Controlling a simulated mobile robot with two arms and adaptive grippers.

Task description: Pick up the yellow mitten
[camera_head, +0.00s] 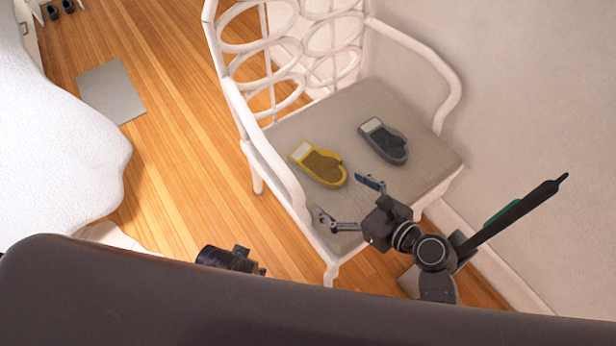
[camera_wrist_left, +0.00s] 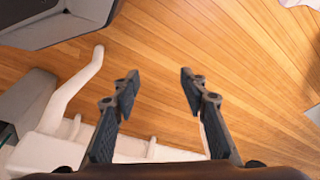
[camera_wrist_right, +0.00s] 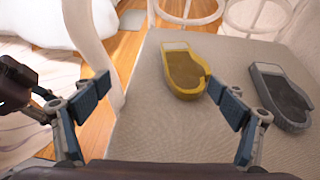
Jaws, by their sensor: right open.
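The yellow mitten (camera_head: 318,166) lies flat on the grey seat of the white chair, toward its left side. It also shows in the right wrist view (camera_wrist_right: 184,73), ahead of the fingers. My right gripper (camera_head: 348,202) is open and empty over the front of the seat, nearer to me than the mitten and apart from it. Its fingers also show in the right wrist view (camera_wrist_right: 165,96). My left gripper (camera_wrist_left: 158,82) is open and empty in the left wrist view, with wood floor beyond it. In the head view only part of the left arm's end shows.
A grey mitten (camera_head: 383,141) lies to the right of the yellow one. The chair (camera_head: 433,172) has white armrests (camera_head: 272,160) on both sides and a looped back (camera_head: 290,45). A wall is close on the right. A white bed (camera_head: 60,150) stands at the left, with open floor between.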

